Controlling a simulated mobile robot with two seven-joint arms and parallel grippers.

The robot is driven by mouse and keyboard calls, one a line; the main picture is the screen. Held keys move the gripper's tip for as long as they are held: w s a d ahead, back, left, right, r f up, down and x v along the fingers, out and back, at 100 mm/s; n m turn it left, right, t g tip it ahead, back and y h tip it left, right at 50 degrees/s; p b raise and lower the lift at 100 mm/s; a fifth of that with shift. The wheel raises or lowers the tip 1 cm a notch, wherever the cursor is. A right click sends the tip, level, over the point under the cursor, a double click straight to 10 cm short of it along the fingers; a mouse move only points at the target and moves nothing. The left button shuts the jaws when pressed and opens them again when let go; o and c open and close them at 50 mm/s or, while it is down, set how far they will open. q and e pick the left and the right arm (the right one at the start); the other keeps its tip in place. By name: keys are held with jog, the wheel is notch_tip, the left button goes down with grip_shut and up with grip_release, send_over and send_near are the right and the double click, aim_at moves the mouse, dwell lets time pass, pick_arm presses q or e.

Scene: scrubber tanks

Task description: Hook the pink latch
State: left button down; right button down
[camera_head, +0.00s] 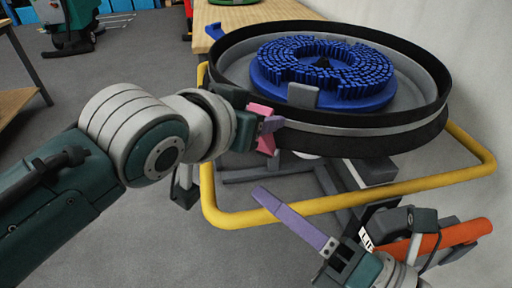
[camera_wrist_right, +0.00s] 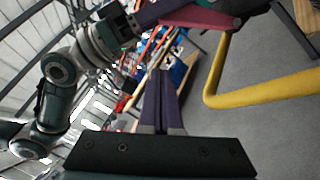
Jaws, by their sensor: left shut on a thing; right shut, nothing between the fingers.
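The pink latch (camera_head: 266,143) is on the near left side of the round black-rimmed tank (camera_head: 345,137). My left gripper (camera_head: 273,124) is at the latch, with its purple fingers shut on it and partly covering it. In the right wrist view the latch (camera_wrist_right: 205,21) shows at the top as a long pink piece beside the left fingers. Whether its end is hooked cannot be told. My right gripper (camera_head: 260,193) is shut and empty, below and apart from the latch. Its purple fingers (camera_wrist_right: 163,76) lie together in the right wrist view.
A blue bristle brush (camera_head: 325,70) lies inside the tank. A wooden table (camera_head: 262,14) stands behind. Grey floor is open at the left.

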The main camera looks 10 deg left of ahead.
aim_at(262, 138)
jog(key=w+a+r, duration=0.2)
jog(key=w+a, duration=0.1)
jog(key=w, duration=0.3)
jog(key=shift+r, duration=0.35)
jog(key=shift+w, duration=0.1)
jog(key=shift+w+d+r, duration=0.3)
jog(key=shift+w+r, duration=0.15)
jog(key=shift+w, duration=0.1)
pick_arm(q)
jog(key=c, duration=0.8)
grip_release()
jog(key=o, duration=0.3)
jog(key=shift+w+d, duration=0.1)
jog(key=shift+w, duration=0.05)
jog(key=shift+o, duration=0.7)
pick_arm(e)
jog(key=shift+w+r, duration=0.1)
jog(key=shift+w, duration=0.05)
pick_arm(q)
jog(key=shift+s+d, duration=0.1)
jog(key=shift+s, duration=0.1)
pick_arm(e)
jog(key=shift+a, duration=0.1)
